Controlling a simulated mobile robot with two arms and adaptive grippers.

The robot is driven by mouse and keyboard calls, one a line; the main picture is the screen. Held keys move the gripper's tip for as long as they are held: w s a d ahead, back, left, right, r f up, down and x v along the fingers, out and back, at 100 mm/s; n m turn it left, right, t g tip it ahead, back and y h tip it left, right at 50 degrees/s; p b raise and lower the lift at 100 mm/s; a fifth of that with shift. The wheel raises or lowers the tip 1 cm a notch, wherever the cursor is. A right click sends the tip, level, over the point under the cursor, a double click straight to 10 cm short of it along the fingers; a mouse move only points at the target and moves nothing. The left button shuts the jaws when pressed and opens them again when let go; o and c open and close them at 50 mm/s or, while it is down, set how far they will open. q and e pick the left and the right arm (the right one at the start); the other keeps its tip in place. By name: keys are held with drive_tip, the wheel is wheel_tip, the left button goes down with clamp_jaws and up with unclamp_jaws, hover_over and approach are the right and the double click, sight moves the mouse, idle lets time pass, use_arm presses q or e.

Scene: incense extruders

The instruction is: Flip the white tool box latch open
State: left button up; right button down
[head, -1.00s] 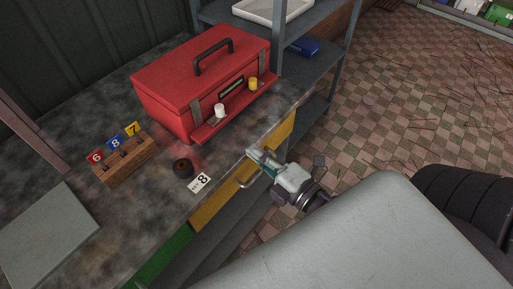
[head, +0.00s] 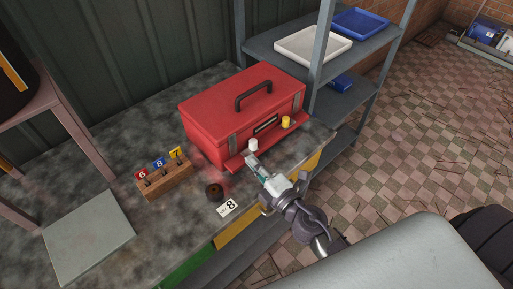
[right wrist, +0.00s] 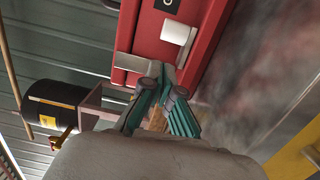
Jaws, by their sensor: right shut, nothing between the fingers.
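The red tool box (head: 215,115) stands on the workbench with its lid closed and a black handle on top. The yellow latch knob (head: 286,121) is further right. My right gripper (head: 251,160) is shut and empty, its tips just below and in front of the white knob. In the right wrist view its fingertips (right wrist: 167,75) are close to a grey metal strip (right wrist: 133,63); contact cannot be told. My left gripper is out of view.
A wooden block with number tags (head: 166,181), a dark round piece (head: 214,191) and a card marked 8 (head: 228,207) lie on the bench left of my gripper. A grey plate (head: 88,235) is further left. A shelf with trays (head: 313,47) stands right of the box.

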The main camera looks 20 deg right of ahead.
sight(256, 145)
drive_tip(key=shift+w+d+f, duration=0.1)
drive_tip(key=shift+w+d, duration=0.35)
drive_tip(key=shift+w, duration=0.15)
drive_tip(key=shift+w+d, duration=0.4)
drive_tip(key=shift+w, duration=0.2)
drive_tip(key=shift+w+d, duration=0.45)
drive_tip(key=shift+d, duration=0.5)
